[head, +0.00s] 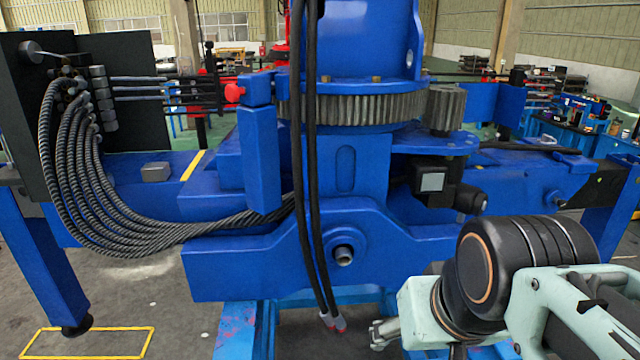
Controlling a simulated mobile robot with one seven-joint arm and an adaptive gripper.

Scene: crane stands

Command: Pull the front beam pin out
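The blue crane base fills the middle of the head view. A round grey metal pin end (344,255) sticks out of a round boss in the lower front blue beam (240,268); I cannot tell for sure whether this is the front beam pin. My arm reaches in from the lower right. My gripper (378,334) shows only as a small grey metal part at the arm's left end, low and to the right of the pin end and apart from it in the picture. Its fingers are too small and partly hidden to read.
Two black hoses (308,150) hang in front of the beam, just left of the pin end. A bundle of grey corrugated hoses (75,170) curves at the left. Blue stabilizer legs (45,255) stand at the sides. Grey floor (140,300) is open at lower left.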

